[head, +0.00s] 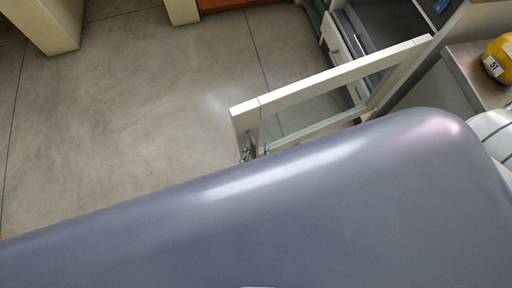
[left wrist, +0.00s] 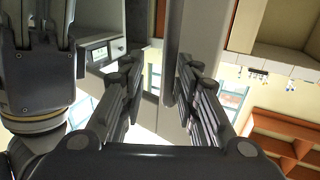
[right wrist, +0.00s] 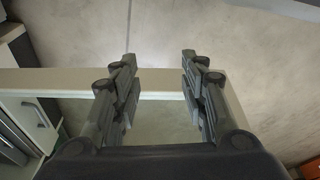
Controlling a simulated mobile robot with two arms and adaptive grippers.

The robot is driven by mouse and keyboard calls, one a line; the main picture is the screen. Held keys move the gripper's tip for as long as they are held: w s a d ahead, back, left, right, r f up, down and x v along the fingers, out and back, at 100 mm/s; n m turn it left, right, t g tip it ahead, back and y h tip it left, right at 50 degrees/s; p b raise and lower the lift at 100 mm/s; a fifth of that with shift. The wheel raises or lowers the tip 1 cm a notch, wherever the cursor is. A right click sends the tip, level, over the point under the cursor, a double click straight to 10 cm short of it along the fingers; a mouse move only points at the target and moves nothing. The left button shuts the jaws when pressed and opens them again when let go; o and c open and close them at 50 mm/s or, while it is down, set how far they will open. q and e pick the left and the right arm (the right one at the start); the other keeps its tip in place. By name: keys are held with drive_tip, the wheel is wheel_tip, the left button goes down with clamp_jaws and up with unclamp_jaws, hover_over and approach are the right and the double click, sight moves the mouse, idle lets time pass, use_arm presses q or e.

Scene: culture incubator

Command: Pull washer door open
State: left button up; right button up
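The washer door (head: 340,78), a pale frame around a clear pane, stands swung open at the right of the head view, its free end toward the left.
The large smooth blue-grey surface (head: 270,215) fills the lower head view. A yellow object marked 51 (head: 497,62) sits on a counter (head: 478,72) at the right. Open drawers or cabinets stand behind the door. The floor (head: 130,120) at the left is clear.

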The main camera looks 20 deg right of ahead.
use_arm(q)
drive_tip(key=v, duration=1.2)
